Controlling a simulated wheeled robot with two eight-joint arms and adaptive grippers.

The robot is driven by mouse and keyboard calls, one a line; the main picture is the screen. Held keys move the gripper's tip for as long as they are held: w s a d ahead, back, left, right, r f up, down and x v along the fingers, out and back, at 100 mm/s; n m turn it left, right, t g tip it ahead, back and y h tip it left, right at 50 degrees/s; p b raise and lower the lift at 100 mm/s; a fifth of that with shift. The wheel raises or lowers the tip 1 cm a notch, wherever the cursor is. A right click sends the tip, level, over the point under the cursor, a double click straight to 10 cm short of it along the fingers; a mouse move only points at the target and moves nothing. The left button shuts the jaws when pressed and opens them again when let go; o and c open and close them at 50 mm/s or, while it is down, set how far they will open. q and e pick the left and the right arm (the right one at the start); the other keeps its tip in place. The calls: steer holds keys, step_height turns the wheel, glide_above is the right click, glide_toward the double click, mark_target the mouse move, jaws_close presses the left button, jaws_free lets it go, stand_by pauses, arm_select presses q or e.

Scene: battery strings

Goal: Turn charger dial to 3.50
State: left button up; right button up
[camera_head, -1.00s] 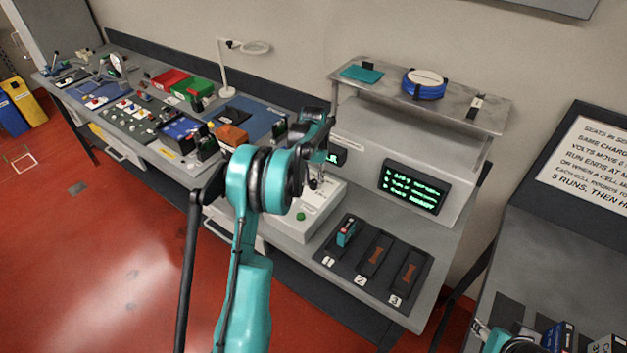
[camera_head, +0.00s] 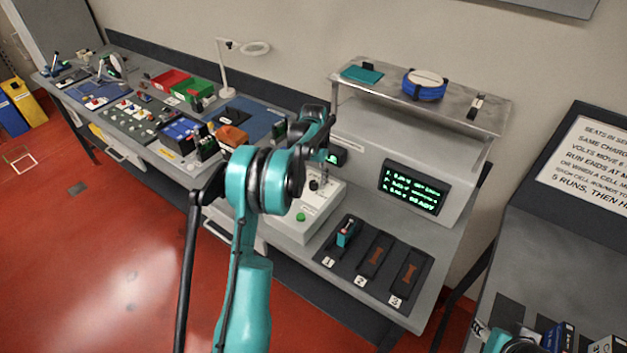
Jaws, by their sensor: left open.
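The charger is a pale box with a sloped front (camera_head: 318,205) on the bench. Its black dial (camera_head: 314,185) sits just below my left gripper (camera_head: 323,148), which is open and appears apart from the dial. The dial's pointer and setting are too small to read. A small green-lit display (camera_head: 335,157) behind the gripper is partly hidden, and its digits are unreadable. A green button (camera_head: 300,216) is on the charger's front. My left arm hides the charger's left side. A teal part of my right arm shows at the bottom right; its gripper is out of view.
A black three-slot tray (camera_head: 372,262) holds a teal cell (camera_head: 347,233) in slot 1. A screen with green text (camera_head: 415,187) stands behind it, under a metal shelf (camera_head: 440,105). Orange and blue items crowd the bench to the left. A sign (camera_head: 590,150) is at right.

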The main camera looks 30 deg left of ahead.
mark_target(315, 184)
arm_select(q)
step_height(315, 184, up, 12)
steer(key=shift+f, duration=0.2)
stand_by(0.4)
steer(key=s+d+r+m+t+b, duration=0.1)
steer(key=s+d+r+t+b, duration=0.25)
steer(key=s+d, duration=0.95)
steer(key=s+d+f+t+b, duration=0.1)
steer(key=s+d+f, duration=0.1)
steer(key=s, duration=0.3)
steer(key=s+d+f+t+b, duration=0.1)
steer(key=s+d+f, duration=0.2)
steer(key=s+f, duration=0.1)
steer(key=s+d+f+m+t+b, duration=0.1)
steer(key=s+d+f+b, duration=0.1)
steer(key=s, duration=0.5)
step_height(315, 184, down, 2)
steer(key=shift+d+f+t, duration=0.1)
steer(key=shift+d+t, duration=0.25)
steer(key=shift+d, duration=0.4)
